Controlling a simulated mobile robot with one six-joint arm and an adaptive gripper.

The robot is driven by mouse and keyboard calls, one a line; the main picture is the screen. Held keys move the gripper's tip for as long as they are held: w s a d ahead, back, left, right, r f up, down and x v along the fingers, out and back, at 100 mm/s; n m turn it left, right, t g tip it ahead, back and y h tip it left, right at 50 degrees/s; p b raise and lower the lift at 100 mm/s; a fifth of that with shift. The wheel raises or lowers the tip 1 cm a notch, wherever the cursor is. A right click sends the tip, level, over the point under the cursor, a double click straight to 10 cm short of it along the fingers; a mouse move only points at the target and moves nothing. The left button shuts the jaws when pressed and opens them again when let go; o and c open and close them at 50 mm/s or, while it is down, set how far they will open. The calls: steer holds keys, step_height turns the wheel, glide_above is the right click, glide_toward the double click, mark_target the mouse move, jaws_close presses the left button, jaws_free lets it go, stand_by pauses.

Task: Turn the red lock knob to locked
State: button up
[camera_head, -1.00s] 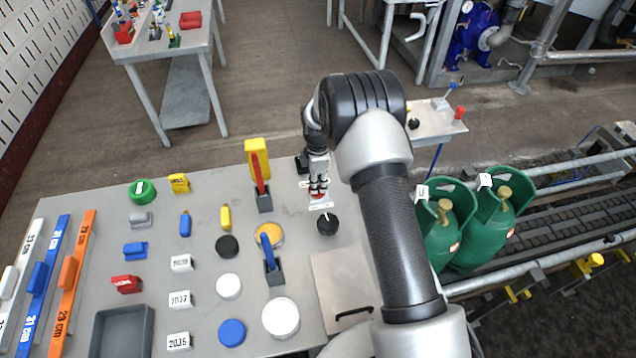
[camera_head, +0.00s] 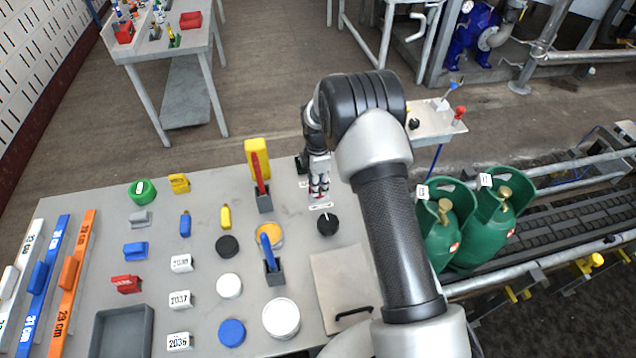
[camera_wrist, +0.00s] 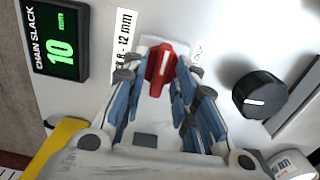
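The red lock knob (camera_wrist: 161,70) is in the middle of the wrist view, on a pale panel. A white mark on its top runs nearly up and down the picture, tilted slightly. My gripper (camera_wrist: 163,80) is over it, with its blue-padded fingertips on either side of the knob. The fingers look open around it; I cannot tell whether the pads touch. In the head view my gripper (camera_head: 319,194) points down at the right part of the grey table (camera_head: 80,225), and its fingers hide most of the knob.
A black knob (camera_wrist: 260,95) with a white mark sits close to the right of the red knob. A green display (camera_wrist: 60,45) reads "CHAIN SLACK 10 mm". Red (camera_head: 260,172) and blue (camera_head: 269,254) levers stand left of my gripper. Green cylinders (camera_head: 490,235) are on the conveyor at right.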

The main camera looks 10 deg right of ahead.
steer(key=shift+o, duration=0.2)
step_height(320, 180, up, 12)
stand_by(0.6)
steer(key=shift+s, duration=0.1)
stand_by(0.3)
